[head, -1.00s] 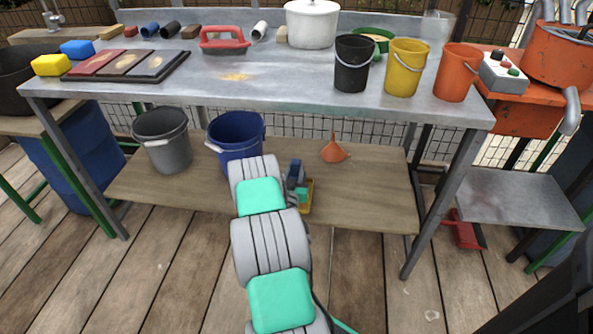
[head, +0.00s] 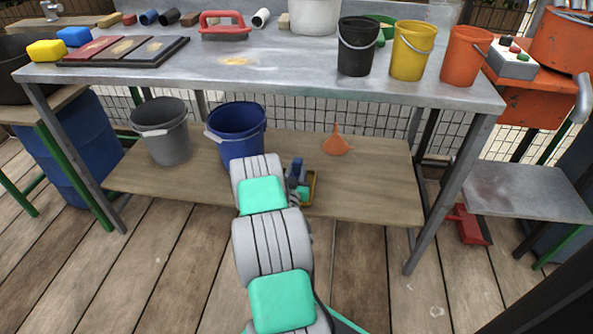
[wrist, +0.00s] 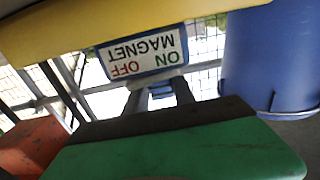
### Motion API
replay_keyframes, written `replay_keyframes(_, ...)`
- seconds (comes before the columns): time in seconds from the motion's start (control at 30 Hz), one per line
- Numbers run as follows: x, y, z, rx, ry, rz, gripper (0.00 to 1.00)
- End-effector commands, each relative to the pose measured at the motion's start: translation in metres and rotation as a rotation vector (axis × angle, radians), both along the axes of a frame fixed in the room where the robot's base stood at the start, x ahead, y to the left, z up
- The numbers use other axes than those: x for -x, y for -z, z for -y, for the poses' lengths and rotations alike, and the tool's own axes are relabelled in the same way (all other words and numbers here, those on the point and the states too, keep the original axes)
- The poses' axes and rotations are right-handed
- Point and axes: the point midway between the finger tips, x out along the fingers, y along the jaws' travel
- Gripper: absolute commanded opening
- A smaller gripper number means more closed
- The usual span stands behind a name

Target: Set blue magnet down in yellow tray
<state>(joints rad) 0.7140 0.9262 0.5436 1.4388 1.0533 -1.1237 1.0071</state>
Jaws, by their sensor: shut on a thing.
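The blue magnet (head: 297,166) shows in the head view just beyond the end of my arm, low over the wooden shelf. Its blue-edged "MAGNET ON OFF" label (wrist: 143,53) shows upside down in the wrist view. My gripper (head: 301,187) is shut on the magnet, its contact partly hidden by my arm.
On the shelf are a blue bucket (head: 237,128), a grey bucket (head: 163,140) to the left and an orange funnel (head: 337,143) to the right. The metal tabletop (head: 290,82) overhangs the shelf.

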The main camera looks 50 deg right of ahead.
Motion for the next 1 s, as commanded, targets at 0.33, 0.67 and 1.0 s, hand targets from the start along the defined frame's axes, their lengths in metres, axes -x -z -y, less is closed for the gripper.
replay_keyframes(0.33,-0.0004,0.0018,0.0004,0.002,0.000,0.001,0.00)
replay_keyframes(0.67,-0.0005,0.0036,0.0004,0.002,0.000,0.001,0.00)
replay_keyframes(1.0,-0.0006,0.0033,0.0004,0.003,0.000,0.001,0.35)
